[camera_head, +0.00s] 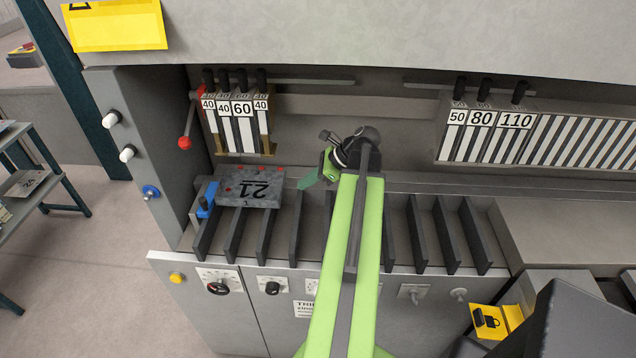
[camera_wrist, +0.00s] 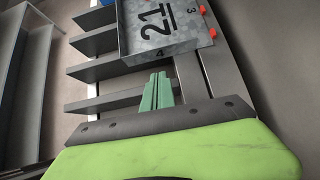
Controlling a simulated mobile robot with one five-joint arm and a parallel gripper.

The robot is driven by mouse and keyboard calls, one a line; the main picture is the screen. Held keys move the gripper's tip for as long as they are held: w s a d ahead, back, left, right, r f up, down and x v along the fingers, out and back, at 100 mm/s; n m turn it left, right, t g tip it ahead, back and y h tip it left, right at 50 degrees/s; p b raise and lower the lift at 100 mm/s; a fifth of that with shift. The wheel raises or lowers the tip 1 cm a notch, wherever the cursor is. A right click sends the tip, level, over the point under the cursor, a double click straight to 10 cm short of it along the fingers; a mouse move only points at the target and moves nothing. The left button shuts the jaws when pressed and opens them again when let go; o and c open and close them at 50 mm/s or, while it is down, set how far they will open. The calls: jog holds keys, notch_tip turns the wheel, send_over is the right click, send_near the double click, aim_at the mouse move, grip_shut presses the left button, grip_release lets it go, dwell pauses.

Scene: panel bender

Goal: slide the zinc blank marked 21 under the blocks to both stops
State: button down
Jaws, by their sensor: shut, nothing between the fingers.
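The grey zinc blank (camera_head: 250,188) marked 21 lies on the dark slats at the left, its number upside down in the head view. It also shows in the wrist view (camera_wrist: 185,38), with its side marked 4 facing my gripper. A blue stop (camera_head: 207,199) stands at the blank's left edge; I cannot tell whether they touch. The blocks (camera_head: 237,125), marked 40 and 60, hang behind the blank. My gripper (camera_head: 306,184) is shut and empty, just right of the blank. Its green fingertips (camera_wrist: 156,92) point at the blank across a small gap.
More blocks (camera_head: 482,118), marked 50, 80 and 110, hang at the right. Several dark slats (camera_head: 418,233) right of my arm are bare. A red-knobbed lever (camera_head: 186,140) is left of the blocks. A front panel with knobs (camera_head: 218,288) lies below.

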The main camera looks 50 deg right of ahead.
aim_at(282, 188)
jog(key=shift+w+a+f+p, duration=0.1)
jog(key=shift+w+a, duration=0.3)
jog(key=shift+w, duration=0.25)
jog(key=shift+w+a+f+p, duration=0.1)
jog(key=shift+w+a, duration=0.3)
jog(key=shift+w, duration=0.25)
jog(key=shift+w+a+f+p, duration=0.1)
jog(key=shift+w+a, duration=0.3)
jog(key=shift+w, duration=0.25)
jog(key=shift+w+a+r, duration=0.15)
jog(key=shift+w+a, duration=0.35)
jog(key=shift+w, duration=0.2)
